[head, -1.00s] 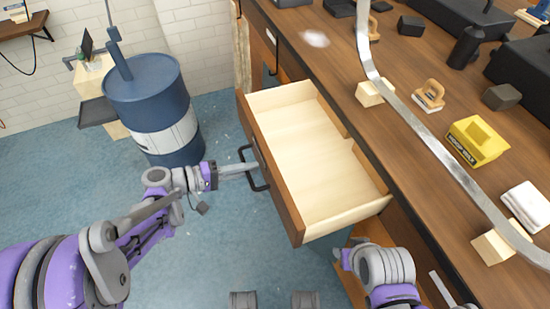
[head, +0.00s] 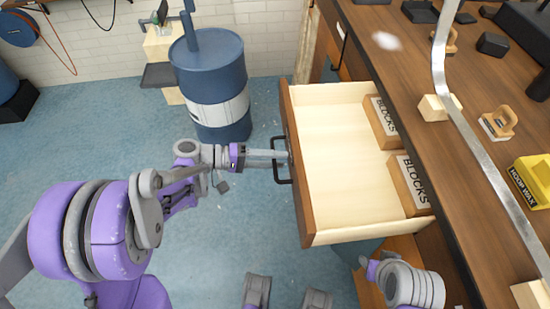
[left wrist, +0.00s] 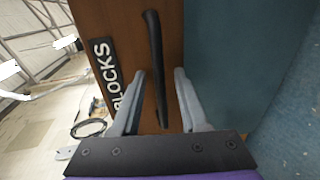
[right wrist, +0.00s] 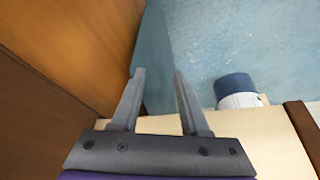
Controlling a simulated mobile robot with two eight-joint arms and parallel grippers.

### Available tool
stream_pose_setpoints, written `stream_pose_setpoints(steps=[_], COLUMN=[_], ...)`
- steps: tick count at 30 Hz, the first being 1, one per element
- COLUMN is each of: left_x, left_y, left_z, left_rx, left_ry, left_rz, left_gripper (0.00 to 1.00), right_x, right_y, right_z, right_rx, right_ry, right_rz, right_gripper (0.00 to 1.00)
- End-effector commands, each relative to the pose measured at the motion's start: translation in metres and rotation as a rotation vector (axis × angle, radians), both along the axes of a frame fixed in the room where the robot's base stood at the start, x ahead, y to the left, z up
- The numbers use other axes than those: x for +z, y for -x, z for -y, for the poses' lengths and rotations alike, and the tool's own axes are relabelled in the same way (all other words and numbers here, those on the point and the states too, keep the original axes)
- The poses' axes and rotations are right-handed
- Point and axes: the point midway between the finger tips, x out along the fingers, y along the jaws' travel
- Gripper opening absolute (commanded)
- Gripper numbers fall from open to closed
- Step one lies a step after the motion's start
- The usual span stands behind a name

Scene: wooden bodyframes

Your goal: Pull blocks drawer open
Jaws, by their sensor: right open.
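The blocks drawer (head: 345,150) stands pulled out from the wooden bench in the head view, its pale inside visible. Its brown front carries a BLOCKS label (left wrist: 115,75) and a black bar handle (left wrist: 156,60) in the left wrist view. The handle (head: 276,168) also shows in the head view. My left gripper (head: 272,156) is at the handle with its fingers apart, one on each side of the bar in the left wrist view (left wrist: 158,78). Firm contact cannot be told. My right gripper (right wrist: 158,80) is open and empty, beside the drawer's near side.
Two wooden pieces lettered BLOCKS (head: 409,180) sit at the drawer's bench end. A blue drum (head: 212,85) stands on the floor to the left.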

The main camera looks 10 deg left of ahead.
Motion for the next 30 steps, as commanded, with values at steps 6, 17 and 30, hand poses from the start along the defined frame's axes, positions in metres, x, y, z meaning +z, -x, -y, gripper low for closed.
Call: stream_pose_setpoints(steps=[6, 17, 30], left_x=[0.0, 0.012, 0.022], left_y=[0.0, 0.018, 0.036], left_z=[-0.001, -0.052, -0.099], left_rx=[0.0, 0.006, 0.001], left_ry=[0.0, -0.001, 0.0], left_rz=[0.0, 0.001, 0.0], left_gripper=[0.44, 0.44, 0.44], right_x=[0.0, 0.009, 0.016], right_y=[0.0, 0.001, 0.001], right_z=[0.0, 0.0, 0.0], right_rx=[0.0, 0.0, 0.0], right_ry=[0.0, 0.0, 0.0], right_rz=[0.0, 0.003, 0.005], right_gripper=[0.45, 0.45, 0.45])
